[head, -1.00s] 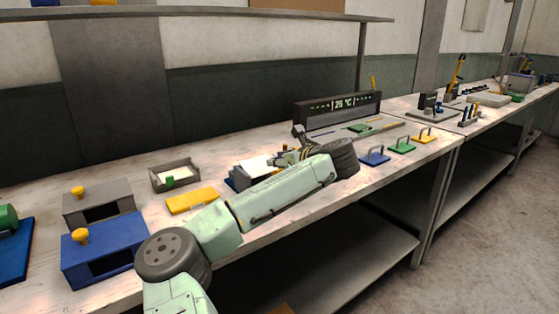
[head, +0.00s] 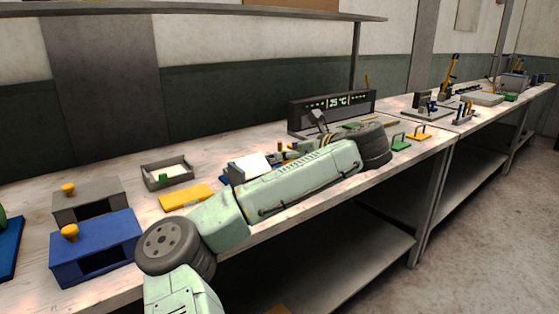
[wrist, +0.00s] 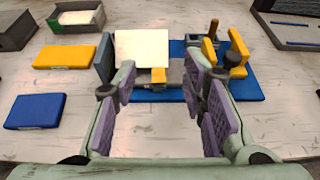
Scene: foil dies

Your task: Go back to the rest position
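My gripper (wrist: 165,88) shows in the wrist view with its two purple-padded fingers apart and nothing held between them. Beyond and below the fingertips is a blue-based fixture (wrist: 250,84) with a white sheet (wrist: 142,46), a yellow block (wrist: 159,75) and upright yellow parts at its right. In the head view my arm reaches over the bench to the right; the fingers are mostly hidden behind it. The fixture's white sheet (head: 250,167) shows there just behind my forearm. I cannot tell how far the fingers are above the fixture.
A yellow plate (head: 187,197), a grey tray (head: 167,173), a blue box (head: 95,247) and a grey box (head: 87,200) lie to the left. A display (head: 332,106) stands behind. Green (head: 401,143) and yellow (head: 417,134) handled plates are at right. A blue plate (wrist: 38,111) lies left of the fingers.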

